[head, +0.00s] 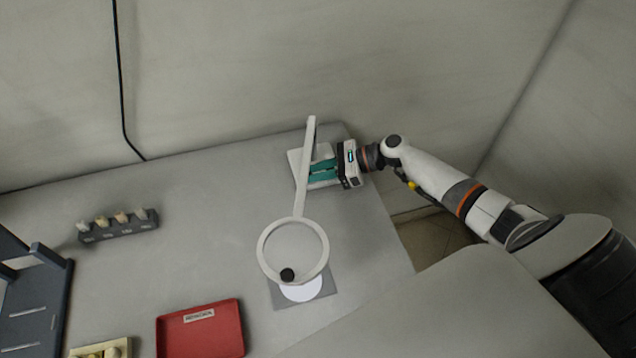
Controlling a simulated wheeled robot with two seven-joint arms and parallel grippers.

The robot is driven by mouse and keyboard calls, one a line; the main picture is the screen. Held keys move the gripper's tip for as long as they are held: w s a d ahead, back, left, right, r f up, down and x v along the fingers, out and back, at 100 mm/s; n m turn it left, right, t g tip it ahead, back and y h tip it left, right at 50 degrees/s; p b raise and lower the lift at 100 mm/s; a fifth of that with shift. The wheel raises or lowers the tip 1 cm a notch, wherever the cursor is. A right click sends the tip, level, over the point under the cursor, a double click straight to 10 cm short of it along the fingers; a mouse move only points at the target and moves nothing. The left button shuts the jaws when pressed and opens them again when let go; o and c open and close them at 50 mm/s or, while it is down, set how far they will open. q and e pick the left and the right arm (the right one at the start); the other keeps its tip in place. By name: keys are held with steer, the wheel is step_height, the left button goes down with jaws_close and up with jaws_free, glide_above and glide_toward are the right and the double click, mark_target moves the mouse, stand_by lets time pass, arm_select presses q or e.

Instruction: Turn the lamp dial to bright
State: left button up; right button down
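The lamp is white, with a flat base (297,161) at the back right of the table, a straight arm (304,180) and a ring-shaped head (262,248). No dial markings are readable. My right gripper (312,171) has teal fingers pointing left over the lamp base, their tips close to the lamp arm. The gap between the fingers is too small to read, and anything between them is hidden. My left gripper is not in view.
A white disc (302,292) lies on a grey square (325,283) below the ring. A red tray (200,335), a dark holder (120,232) with several pale pieces, a light tray (124,341) and a dark rack (50,285) stand to the left.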

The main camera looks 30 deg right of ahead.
steer(key=n+g+y+b, duration=0.1)
steer(key=w+n+g+b, duration=0.1)
steer(key=n+g+b, duration=0.1)
steer(key=shift+d+f+y, duration=0.15)
steer(key=shift+y, duration=0.25)
steer(key=shift+w+n+g+b, duration=0.1)
steer(key=shift+n+g+b, duration=1.05)
steer(key=shift+g, duration=0.25)
steer(key=shift+r, duration=0.2)
steer(key=c, duration=1.3)
jaws_free()
steer(key=shift+o, duration=0.2)
steer(key=b+v, duration=0.2)
steer(key=v, duration=1)
steer(key=shift+w+d+f, duration=0.1)
